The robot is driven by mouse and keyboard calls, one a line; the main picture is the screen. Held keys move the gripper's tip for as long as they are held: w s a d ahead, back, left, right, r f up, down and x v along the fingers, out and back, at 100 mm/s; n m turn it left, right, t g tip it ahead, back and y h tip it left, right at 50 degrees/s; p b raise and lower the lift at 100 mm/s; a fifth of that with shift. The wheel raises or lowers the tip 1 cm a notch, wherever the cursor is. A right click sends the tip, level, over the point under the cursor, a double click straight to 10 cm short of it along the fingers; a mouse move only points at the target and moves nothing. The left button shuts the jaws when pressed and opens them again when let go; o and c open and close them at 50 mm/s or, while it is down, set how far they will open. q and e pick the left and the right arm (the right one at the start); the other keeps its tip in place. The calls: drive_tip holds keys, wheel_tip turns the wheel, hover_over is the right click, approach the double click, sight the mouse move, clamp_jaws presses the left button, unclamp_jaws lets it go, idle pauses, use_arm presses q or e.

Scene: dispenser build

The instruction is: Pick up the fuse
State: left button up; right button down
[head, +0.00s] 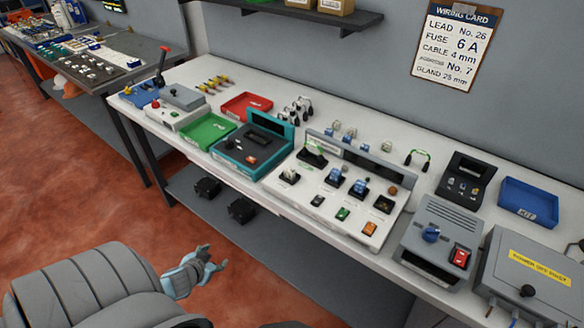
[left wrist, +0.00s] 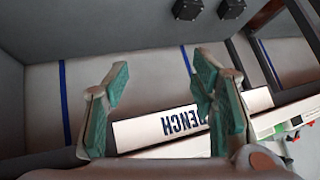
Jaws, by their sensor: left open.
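The wiring card (head: 451,45) on the wall reads "FUSE 6 A". I cannot single out a fuse for sure; several small parts sit on the light stepped panel (head: 322,215) in the middle of the bench and in the dark holder (head: 463,180) at the right. My left gripper (head: 208,262) is open and empty, low in front of the bench and apart from everything on it. In the left wrist view its two green-padded fingers (left wrist: 160,82) stand wide apart, with the bench's front label (left wrist: 165,128) beyond them. My right gripper is not in view.
The white bench (head: 230,92) also carries a red tray (head: 246,104), a green tray (head: 207,130), a teal device (head: 252,143), a blue KIT tray (head: 530,203) and grey boxes at the right. Two black blocks (head: 241,210) lie on the lower shelf. The floor before the bench is clear.

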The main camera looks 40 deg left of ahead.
use_arm(q)
drive_tip(key=w+d+r+t+h, duration=0.15)
drive_tip(key=w+r, duration=0.25)
drive_tip(key=r, duration=0.4)
drive_tip(key=w+d+r+m+t+h+p, duration=0.1)
drive_tip(key=w+d+r+t, duration=0.1)
drive_tip(key=w+r, duration=0.45)
drive_tip(key=w+d+r+t+h, duration=0.1)
drive_tip(key=w+d+r+t, duration=0.15)
drive_tip(key=r, duration=0.75)
drive_tip(key=b, duration=1.7)
approach(288, 171)
drive_tip(key=x, duration=0.3)
drive_tip(key=shift+s+a+f+h, duration=0.1)
drive_tip(key=shift+a+f+h, duration=0.05)
drive_tip(key=shift+a+h, duration=0.1)
drive_tip(key=shift+w+b, duration=0.5)
drive_tip(key=b+x, duration=0.1)
drive_tip(key=x, duration=0.3)
drive_tip(key=shift+d, duration=0.1)
drive_tip(key=shift+w+d+f, duration=0.1)
drive_tip(key=shift+w, duration=0.15)
drive_tip(key=shift+s, duration=0.1)
drive_tip(key=c, duration=1)
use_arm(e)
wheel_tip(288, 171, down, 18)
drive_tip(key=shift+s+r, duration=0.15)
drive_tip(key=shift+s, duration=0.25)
